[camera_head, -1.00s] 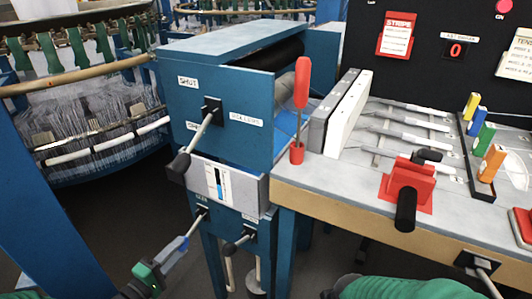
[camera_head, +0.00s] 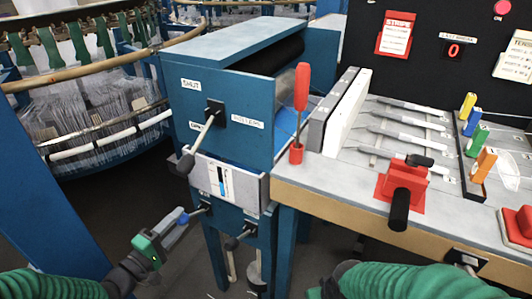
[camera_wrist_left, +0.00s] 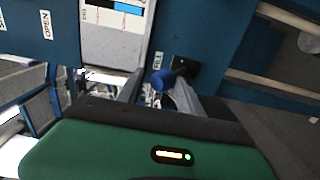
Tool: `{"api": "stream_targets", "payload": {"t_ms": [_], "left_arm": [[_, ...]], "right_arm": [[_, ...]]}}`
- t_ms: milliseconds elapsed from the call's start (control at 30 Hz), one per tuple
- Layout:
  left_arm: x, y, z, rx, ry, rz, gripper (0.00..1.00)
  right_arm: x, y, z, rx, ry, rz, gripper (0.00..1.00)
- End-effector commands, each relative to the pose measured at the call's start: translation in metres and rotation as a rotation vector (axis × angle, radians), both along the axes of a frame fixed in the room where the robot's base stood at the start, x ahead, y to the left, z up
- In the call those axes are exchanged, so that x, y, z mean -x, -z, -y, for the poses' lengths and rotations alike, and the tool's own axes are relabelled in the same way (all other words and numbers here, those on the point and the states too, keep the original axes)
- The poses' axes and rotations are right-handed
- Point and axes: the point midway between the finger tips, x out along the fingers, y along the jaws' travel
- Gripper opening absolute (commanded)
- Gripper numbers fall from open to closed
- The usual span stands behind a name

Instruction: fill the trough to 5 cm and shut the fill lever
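The trough (camera_head: 264,192) is a grey box at the front of the blue machine. Its white gauge (camera_head: 229,184) has a dark and light-blue bar; I cannot read the scale. The gauge also shows in the left wrist view (camera_wrist_left: 117,14). The fill lever has a blue knob (camera_wrist_left: 160,80), below its FILL label in the left wrist view. My left gripper (camera_head: 177,226) is at this lever; its grey fingers (camera_wrist_left: 160,98) are spread, with the knob between or just beyond them. Contact is unclear. My right gripper (camera_head: 328,288) is partly cut off at the bottom edge.
A black-handled rollers lever (camera_head: 200,140) hangs above, near the left arm. A second lever (camera_head: 239,240) is right of the fill lever. The workbench (camera_head: 330,196) to the right holds a red clamp (camera_head: 402,182), a red-handled tool (camera_head: 301,88) and coloured blocks.

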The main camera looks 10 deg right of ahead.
Motion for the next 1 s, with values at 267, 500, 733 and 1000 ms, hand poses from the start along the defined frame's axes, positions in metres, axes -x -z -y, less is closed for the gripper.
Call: {"api": "stream_targets", "payload": {"t_ms": [267, 500, 733, 1000], "left_arm": [[0.000, 0.002, 0.000, -0.002, 0.000, -0.006, 0.55], [0.016, -0.001, -0.014, -0.001, -0.003, -0.012, 0.55], [0.050, 0.000, -0.040, -0.002, -0.004, -0.012, 0.55], [0.064, 0.004, -0.050, -0.003, 0.000, -0.009, 0.55]], "right_arm": [[0.000, 0.000, 0.000, 0.000, 0.000, 0.000, 0.00], [0.000, -0.016, 0.000, 0.000, 0.000, 0.000, 0.00], [0.000, -0.035, 0.000, 0.000, 0.000, 0.000, 0.00], [0.000, -0.039, 0.000, 0.000, 0.000, 0.000, 0.00]]}}
